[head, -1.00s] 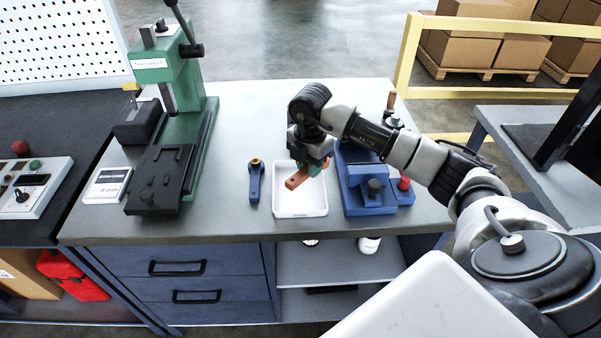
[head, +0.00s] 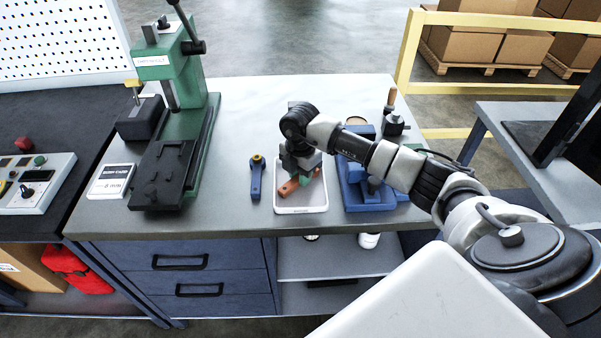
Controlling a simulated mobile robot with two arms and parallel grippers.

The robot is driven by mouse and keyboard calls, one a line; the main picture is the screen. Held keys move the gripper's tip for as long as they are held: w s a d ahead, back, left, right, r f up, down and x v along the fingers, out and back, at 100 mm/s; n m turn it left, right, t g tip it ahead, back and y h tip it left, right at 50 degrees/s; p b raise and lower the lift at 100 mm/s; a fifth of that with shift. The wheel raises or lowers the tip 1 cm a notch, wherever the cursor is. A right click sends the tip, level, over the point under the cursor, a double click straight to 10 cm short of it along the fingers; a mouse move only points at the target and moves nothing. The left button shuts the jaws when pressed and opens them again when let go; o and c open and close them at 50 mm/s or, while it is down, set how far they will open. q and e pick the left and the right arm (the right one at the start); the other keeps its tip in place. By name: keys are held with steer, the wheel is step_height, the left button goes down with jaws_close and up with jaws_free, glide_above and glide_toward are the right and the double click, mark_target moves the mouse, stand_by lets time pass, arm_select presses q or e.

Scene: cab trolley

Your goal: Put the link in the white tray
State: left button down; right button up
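The link, an orange-brown bar (head: 287,188), is at the white tray (head: 302,210), over its left part. My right gripper (head: 305,180) has green fingertips and points down over the tray. It appears shut on the link, with the link's end sticking out to the left. The fingers partly hide the link. I cannot tell whether the link touches the tray floor. My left gripper is not in view.
A blue lever-like part with a yellow end (head: 257,178) lies left of the tray. A blue fixture (head: 368,195) stands close to its right. A green press (head: 185,120) stands further left on the grey bench (head: 240,115).

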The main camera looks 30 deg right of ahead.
steer(key=o, duration=0.5)
steer(key=shift+c, duration=0.2)
steer(key=shift+r, duration=0.2)
step_height(320, 180, up, 12)
steer(key=b, duration=0.2)
steer(key=shift+a+f, duration=0.1)
steer(key=shift+f, duration=0.05)
